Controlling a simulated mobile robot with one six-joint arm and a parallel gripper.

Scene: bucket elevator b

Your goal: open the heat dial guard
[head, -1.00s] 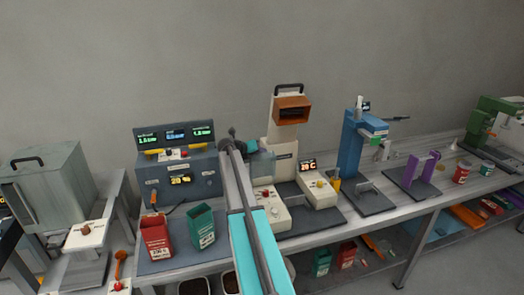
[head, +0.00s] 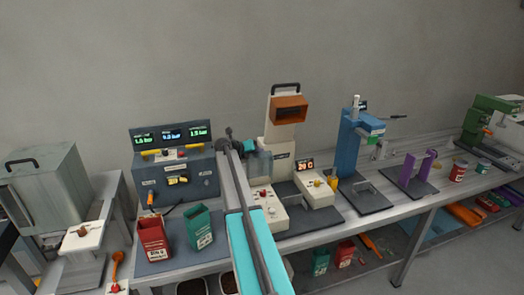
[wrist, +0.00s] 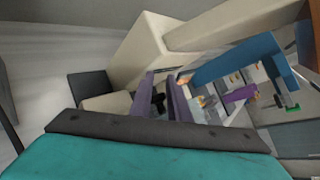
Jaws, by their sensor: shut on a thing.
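A pale machine (head: 284,130) with an orange-brown hood stands at the back of the bench. In the head view my gripper's fingers are not clear behind the wrist. In the wrist view my gripper (wrist: 166,80) has two purple-grey fingers pointing toward the pale machine. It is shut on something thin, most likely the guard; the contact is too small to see.
A grey-blue console (head: 180,178) with green and blue readouts stands left of my arm. Red (head: 154,238) and green (head: 200,230) packets stand in front. A blue press (head: 349,150) and a purple stand (head: 411,170) are to the right. A grey cabinet (head: 45,185) is at far left.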

